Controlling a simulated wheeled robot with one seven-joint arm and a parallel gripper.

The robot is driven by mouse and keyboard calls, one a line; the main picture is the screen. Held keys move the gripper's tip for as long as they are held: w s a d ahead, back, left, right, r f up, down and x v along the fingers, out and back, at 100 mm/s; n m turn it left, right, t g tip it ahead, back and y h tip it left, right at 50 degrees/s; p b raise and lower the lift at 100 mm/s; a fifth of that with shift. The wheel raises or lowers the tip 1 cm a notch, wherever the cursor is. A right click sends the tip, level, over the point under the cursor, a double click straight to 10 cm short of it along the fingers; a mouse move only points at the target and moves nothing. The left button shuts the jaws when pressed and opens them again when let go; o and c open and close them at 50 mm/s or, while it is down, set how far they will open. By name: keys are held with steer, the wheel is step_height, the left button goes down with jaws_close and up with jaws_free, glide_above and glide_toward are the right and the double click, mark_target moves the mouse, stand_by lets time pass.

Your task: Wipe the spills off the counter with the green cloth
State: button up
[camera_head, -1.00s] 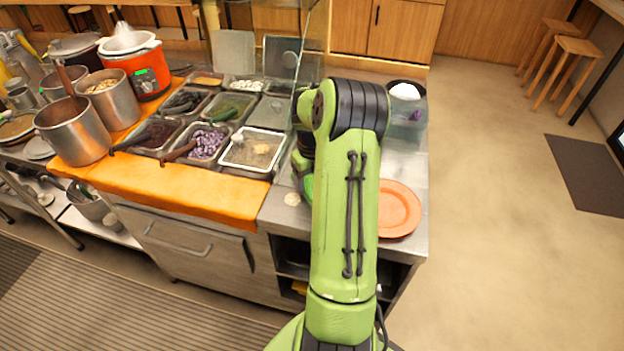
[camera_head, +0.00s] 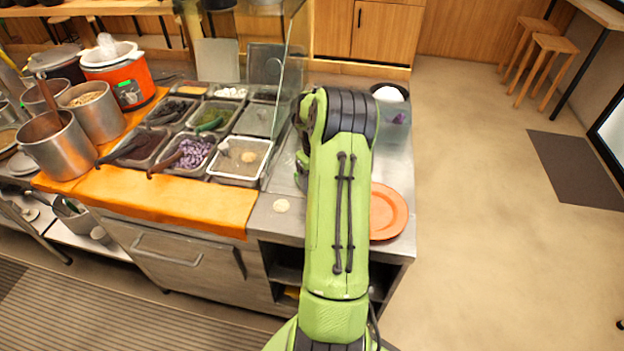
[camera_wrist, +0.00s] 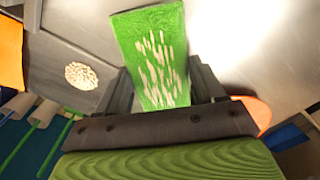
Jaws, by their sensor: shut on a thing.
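The green cloth (camera_wrist: 132,40) is between the fingers of my gripper (camera_wrist: 163,82) in the wrist view. It is a flat green piece with several pale streaks on its face, and my gripper is shut on it. A round, pale, speckled spill (camera_wrist: 82,75) lies on the grey counter to the left of the gripper. It also shows in the head view (camera_head: 282,205) near the counter's front edge. In the head view my green arm hides the gripper and most of the cloth. I cannot tell whether the cloth touches the counter.
An orange plate (camera_head: 388,212) lies on the counter right of my arm. Topping trays (camera_head: 238,172), a glass screen (camera_head: 290,60) and an orange mat (camera_head: 150,195) are on the left. Steel pots (camera_head: 58,147) stand further left.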

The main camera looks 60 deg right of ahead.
steer(key=shift+a, duration=0.1)
steer(key=shift+w+a+b, duration=0.3)
steer(key=shift+a, duration=0.45)
steer(key=shift+w+a+b, duration=0.35)
steer(key=shift+a, duration=0.45)
steer(key=shift+w+a+b, duration=0.3)
steer(key=shift+a, duration=0.45)
step_height(320, 180, up, 8)
steer(key=p, duration=0.5)
steer(key=shift+p, duration=0.35)
